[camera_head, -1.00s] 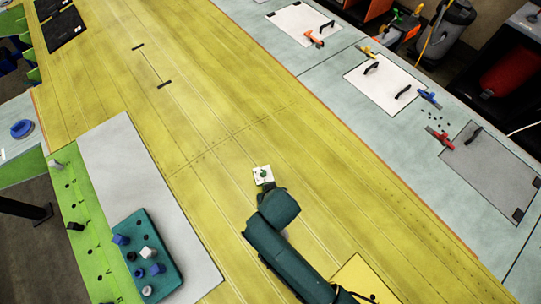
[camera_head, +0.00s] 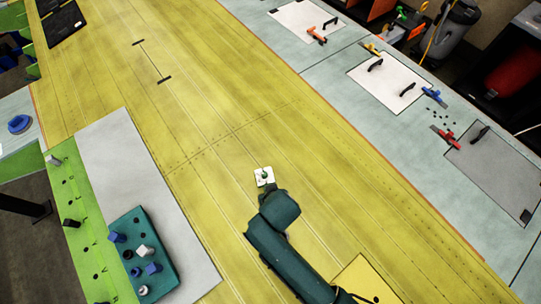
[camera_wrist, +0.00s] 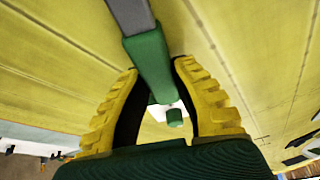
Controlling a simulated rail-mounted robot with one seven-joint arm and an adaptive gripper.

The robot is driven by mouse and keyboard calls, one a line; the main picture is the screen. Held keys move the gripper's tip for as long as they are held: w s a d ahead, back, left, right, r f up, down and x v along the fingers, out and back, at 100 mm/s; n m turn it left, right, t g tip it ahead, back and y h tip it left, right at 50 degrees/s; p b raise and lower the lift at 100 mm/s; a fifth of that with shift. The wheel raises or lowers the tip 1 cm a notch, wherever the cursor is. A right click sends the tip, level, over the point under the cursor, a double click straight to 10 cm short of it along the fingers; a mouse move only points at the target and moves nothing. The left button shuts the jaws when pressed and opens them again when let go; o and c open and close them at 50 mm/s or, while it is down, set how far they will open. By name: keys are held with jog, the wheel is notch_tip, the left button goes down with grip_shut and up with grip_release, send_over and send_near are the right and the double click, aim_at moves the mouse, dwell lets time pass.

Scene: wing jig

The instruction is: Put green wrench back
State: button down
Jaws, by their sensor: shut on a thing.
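The green wrench (camera_wrist: 150,62) is in the wrist view, a green bar with a grey part running out of the top of the picture. My gripper (camera_wrist: 155,82) is shut on it, with one yellow-and-black finger on each side. A green cylinder (camera_wrist: 174,117) and a white patch show beyond it, between the fingers. In the head view, my arm's dark green end hides the fingers. A small white square with a green knob (camera_head: 264,175) sits just past the arm's end, over the yellow wing. I cannot make out the wrench there.
The yellow wing (camera_head: 205,110) fills the middle and is mostly clear. A teal tray (camera_head: 165,270) with several blocks and pegs stands at lower left, beside a green strip (camera_head: 82,238). White panels (camera_head: 388,82) with handles and clamps lie along the right-hand table.

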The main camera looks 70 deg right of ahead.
jog(key=shift+f, duration=0.35)
jog(key=c, duration=1)
grip_release()
jog(key=shift+o, duration=0.4)
jog(key=shift+f, duration=0.15)
jog(key=v, duration=1.2)
